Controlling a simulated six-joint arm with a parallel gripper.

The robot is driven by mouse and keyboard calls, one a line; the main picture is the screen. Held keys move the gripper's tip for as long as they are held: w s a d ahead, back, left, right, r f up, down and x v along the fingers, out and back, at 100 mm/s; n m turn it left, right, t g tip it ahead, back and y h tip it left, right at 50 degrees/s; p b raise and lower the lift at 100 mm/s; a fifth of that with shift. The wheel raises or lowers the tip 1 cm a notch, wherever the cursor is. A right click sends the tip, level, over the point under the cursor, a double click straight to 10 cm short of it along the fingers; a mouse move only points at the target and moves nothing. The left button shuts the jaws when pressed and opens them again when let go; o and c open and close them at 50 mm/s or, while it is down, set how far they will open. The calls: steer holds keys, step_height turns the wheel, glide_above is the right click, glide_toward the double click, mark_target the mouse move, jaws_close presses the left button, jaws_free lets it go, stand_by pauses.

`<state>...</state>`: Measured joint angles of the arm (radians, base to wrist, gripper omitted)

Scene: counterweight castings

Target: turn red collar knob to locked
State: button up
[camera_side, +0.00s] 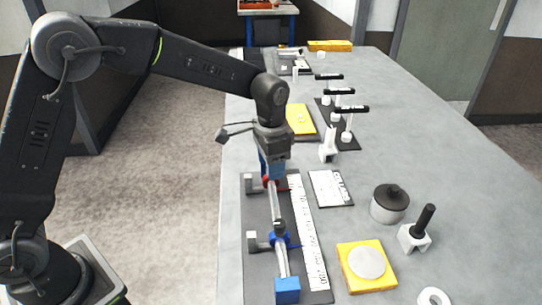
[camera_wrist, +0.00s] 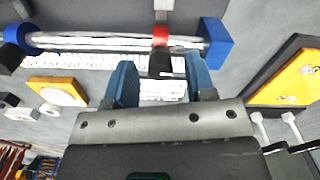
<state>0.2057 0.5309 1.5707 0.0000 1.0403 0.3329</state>
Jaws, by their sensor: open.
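The red collar (camera_wrist: 161,38) sits around a silver rod (camera_wrist: 110,42), close to a blue end block (camera_wrist: 218,43). In the side view the red collar (camera_side: 267,182) shows only in part, under my gripper. Its dark knob (camera_wrist: 160,64) sticks out from the collar toward my gripper (camera_wrist: 159,68). My gripper's blue fingers are open, one on each side of the knob, with visible gaps. In the side view my gripper (camera_side: 271,170) points down over the far part of the rod. I cannot tell whether the knob is locked.
A blue collar (camera_side: 279,240) sits nearer on the rod, with another blue end block (camera_side: 287,290) at the near end. A white printed scale (camera_side: 308,235) lies alongside. To the right stand a grey weight (camera_side: 389,204), a black-handled piece (camera_side: 420,228) and a yellow block (camera_side: 350,278).

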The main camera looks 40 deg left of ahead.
step_height(320, 180, up, 14)
stand_by(0.5)
steer(key=s+a+r+n+t, duration=0.1)
steer(key=s+a+r+n, duration=0.15)
steer(key=s, duration=0.35)
steer(key=s+a+r+n+t, duration=0.1)
steer(key=s+a+r+t, duration=0.1)
steer(key=s+a, duration=0.3)
steer(key=s+a+f+n+t, duration=0.1)
steer(key=s+f, duration=0.2)
steer(key=s, duration=0.4)
steer(key=s+a+f+n+t, duration=0.1)
steer(key=s+f, duration=0.2)
steer(key=s, duration=0.4)
steer(key=shift+s+f+n+t, duration=0.2)
steer(key=shift+f+n+t, duration=0.05)
steer(key=shift+n+t, duration=0.1)
